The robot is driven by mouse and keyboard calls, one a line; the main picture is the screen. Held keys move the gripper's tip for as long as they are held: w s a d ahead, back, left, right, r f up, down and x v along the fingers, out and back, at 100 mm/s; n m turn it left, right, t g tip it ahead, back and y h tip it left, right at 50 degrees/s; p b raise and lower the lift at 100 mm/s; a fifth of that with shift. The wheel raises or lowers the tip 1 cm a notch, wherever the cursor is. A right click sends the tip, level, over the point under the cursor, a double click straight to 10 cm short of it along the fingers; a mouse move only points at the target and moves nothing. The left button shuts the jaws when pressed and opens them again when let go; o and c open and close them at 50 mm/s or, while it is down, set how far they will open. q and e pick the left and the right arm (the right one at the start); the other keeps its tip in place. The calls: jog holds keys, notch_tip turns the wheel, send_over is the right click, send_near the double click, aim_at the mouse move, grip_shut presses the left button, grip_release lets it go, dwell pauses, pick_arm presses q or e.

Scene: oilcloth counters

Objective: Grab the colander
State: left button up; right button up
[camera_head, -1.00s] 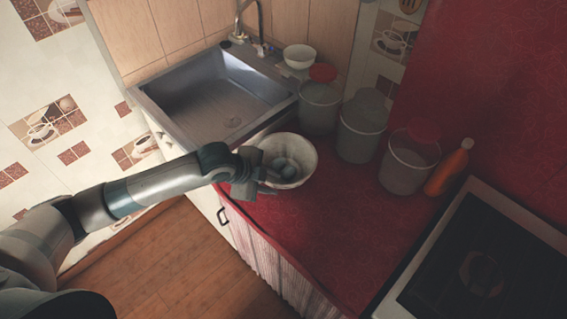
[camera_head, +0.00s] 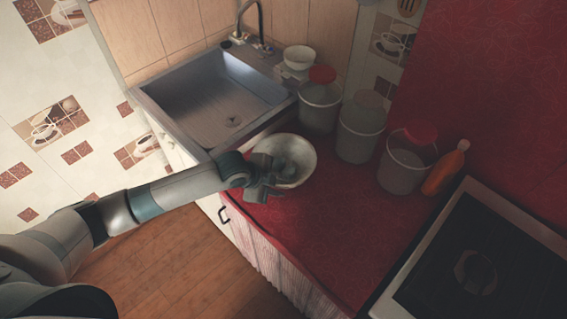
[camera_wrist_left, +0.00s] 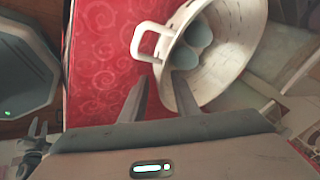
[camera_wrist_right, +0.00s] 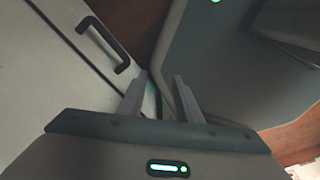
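The colander (camera_head: 303,155) is a white bowl on the red counter, beside the sink. In the left wrist view the colander (camera_wrist_left: 236,62) shows slotted walls, a white loop handle (camera_wrist_left: 137,40) and rounded grey-blue things inside. My left gripper (camera_head: 276,178) is at the colander's near left rim. In its wrist view the left gripper (camera_wrist_left: 160,82) is open; one finger is outside the wall and the other overlaps the bowl's inside. Contact cannot be told. My right gripper (camera_wrist_right: 161,77) is open and empty, away from the colander, near a pale cabinet front with a dark handle.
A metal sink (camera_head: 215,100) lies left of the colander. Several lidded containers, including one with a red lid (camera_head: 320,93), stand behind it. An orange bottle (camera_head: 445,172) and a stove (camera_head: 480,265) are at right. The front counter (camera_head: 320,225) is clear.

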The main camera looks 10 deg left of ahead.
pick_arm(q)
jog(key=shift+c, duration=0.7)
grip_shut()
jog(key=shift+w+r, duration=0.1)
jog(key=shift+r+b, duration=0.75)
jog(key=shift+r, duration=0.55)
jog(key=s+d+r+b, duration=0.3)
jog(key=s+d+r, duration=0.3)
jog(key=d+r, duration=0.2)
jog(key=shift+s+d, duration=0.2)
jog(key=shift+d, duration=0.7)
jog(key=shift+r, duration=0.1)
